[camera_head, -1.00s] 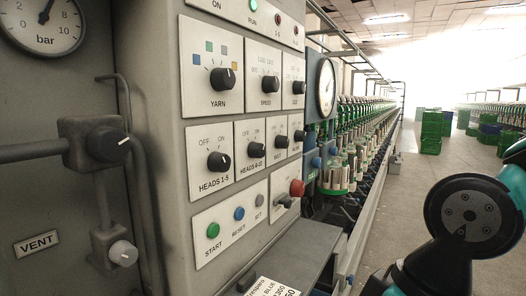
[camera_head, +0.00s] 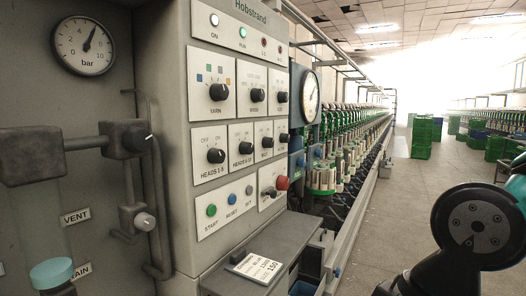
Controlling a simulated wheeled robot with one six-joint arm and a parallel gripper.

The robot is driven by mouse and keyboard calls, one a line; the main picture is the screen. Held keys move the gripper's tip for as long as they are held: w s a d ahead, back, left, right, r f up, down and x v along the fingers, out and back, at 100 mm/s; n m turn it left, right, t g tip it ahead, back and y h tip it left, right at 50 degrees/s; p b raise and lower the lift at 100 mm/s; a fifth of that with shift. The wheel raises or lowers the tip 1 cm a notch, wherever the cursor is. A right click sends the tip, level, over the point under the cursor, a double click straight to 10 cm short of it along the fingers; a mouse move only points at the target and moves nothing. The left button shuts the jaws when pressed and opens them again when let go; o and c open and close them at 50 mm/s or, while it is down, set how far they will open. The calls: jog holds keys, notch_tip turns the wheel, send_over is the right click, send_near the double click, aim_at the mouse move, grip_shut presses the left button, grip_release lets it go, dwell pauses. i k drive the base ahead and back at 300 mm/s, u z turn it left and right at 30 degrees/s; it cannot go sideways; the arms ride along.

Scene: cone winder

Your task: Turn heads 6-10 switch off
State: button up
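The heads 6-10 switch (camera_head: 245,148) is a black rotary knob on a white plate, on the control panel at the picture's centre left. Its label reads HEADS 6-10 with OFF and ON above it; its pointer is too small to read surely. The similar heads 1-5 switch (camera_head: 215,156) sits just left of it. My gripper is out of view; only part of my dark and teal arm shows at the lower right, apart from the panel.
Yarn, speed and other knobs are above, and start (camera_head: 211,210) and reset (camera_head: 232,213) buttons below. A red knob (camera_head: 282,183) sticks out at the panel's lower right. A grey shelf (camera_head: 225,279) with a printed card (camera_head: 258,265) juts out below.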

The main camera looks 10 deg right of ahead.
aim_at(245, 147)
jog(key=z, duration=0.95)
jog(key=i, duration=0.7)
jog(key=u, duration=0.35)
